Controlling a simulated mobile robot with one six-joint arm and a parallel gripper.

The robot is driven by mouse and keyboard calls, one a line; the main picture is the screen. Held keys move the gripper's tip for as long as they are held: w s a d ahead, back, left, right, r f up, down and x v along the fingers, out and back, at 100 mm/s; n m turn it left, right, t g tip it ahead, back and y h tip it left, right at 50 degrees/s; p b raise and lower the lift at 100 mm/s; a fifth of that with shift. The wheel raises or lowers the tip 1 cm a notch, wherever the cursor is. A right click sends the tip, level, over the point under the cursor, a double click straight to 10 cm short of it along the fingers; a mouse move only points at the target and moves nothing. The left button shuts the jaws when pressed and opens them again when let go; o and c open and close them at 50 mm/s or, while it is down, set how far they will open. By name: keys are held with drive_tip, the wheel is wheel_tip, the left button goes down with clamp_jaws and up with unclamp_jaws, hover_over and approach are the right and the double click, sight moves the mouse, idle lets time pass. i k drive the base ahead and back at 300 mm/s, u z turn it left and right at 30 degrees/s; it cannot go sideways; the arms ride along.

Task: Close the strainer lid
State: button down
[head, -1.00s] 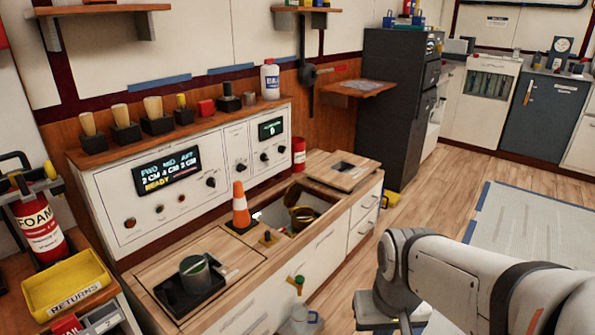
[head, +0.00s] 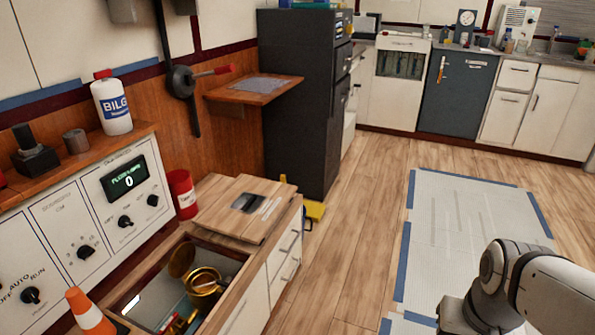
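A brass strainer (head: 204,287) sits inside an open well in the wooden counter, at the lower left of the head view. A round brass disc, which looks like its lid (head: 181,261), stands raised and tilted at the strainer's far left side. The strainer's top looks open. The lower part of the strainer is in shadow among other parts. Only links of my arm show at the lower right, far from the strainer. My gripper is out of view.
A wooden hatch board (head: 242,208) lies on the counter beyond the well. An orange cone (head: 88,312) stands at the near left. A red can (head: 182,193) is behind the well. Open wood floor (head: 345,255) and a taped pale mat (head: 465,225) lie to the right.

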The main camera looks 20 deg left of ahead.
sight(181, 258)
drive_tip(key=u, duration=0.05)
drive_tip(key=i, duration=1.35)
drive_tip(key=u, duration=1.2)
drive_tip(key=i, duration=0.4)
drive_tip(key=u, duration=0.2)
drive_tip(key=k, duration=0.7)
drive_tip(key=u, duration=0.2)
drive_tip(key=i, duration=0.7)
drive_tip(key=z, duration=0.1)
